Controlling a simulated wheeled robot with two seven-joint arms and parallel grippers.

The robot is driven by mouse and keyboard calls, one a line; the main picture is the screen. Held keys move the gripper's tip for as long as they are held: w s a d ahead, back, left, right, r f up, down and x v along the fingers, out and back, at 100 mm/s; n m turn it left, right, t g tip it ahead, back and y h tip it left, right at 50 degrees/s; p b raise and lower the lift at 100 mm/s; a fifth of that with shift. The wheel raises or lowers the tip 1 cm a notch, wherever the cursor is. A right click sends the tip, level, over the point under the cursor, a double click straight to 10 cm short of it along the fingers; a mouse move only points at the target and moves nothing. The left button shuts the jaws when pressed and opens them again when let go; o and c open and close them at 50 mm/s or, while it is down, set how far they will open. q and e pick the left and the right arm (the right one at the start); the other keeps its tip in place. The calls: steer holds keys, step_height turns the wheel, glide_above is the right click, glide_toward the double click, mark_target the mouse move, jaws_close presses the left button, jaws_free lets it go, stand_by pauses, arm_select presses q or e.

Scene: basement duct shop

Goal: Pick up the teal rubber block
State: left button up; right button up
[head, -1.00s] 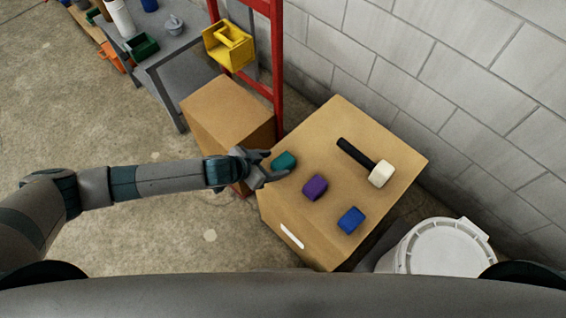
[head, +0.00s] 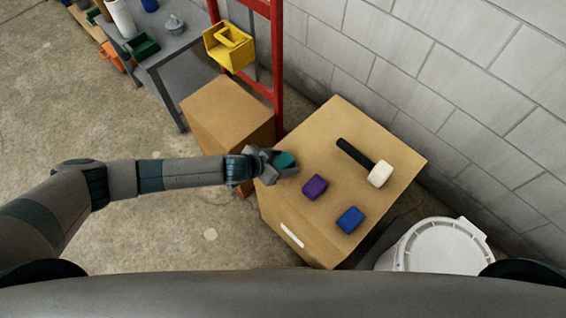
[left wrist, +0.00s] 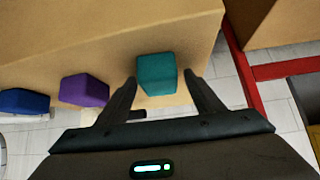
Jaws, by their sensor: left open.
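The teal rubber block (head: 285,160) lies on the top of a cardboard box (head: 380,130), near its left corner. In the left wrist view the teal block (left wrist: 157,74) sits between the two finger tips, with a gap showing on each side. My left gripper (head: 284,164) is open around the block, one finger on either side; it also shows in the left wrist view (left wrist: 160,86). My right gripper is not in view.
On the same box lie a purple block (head: 315,187), a blue block (head: 350,220) and a black-handled mallet with a pale head (head: 380,174). A lower carton (head: 225,105), a red rack upright (head: 278,60) and a white bucket (head: 445,248) stand close by.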

mark_target(283, 161)
arm_select(q)
steer(key=c, duration=1.1)
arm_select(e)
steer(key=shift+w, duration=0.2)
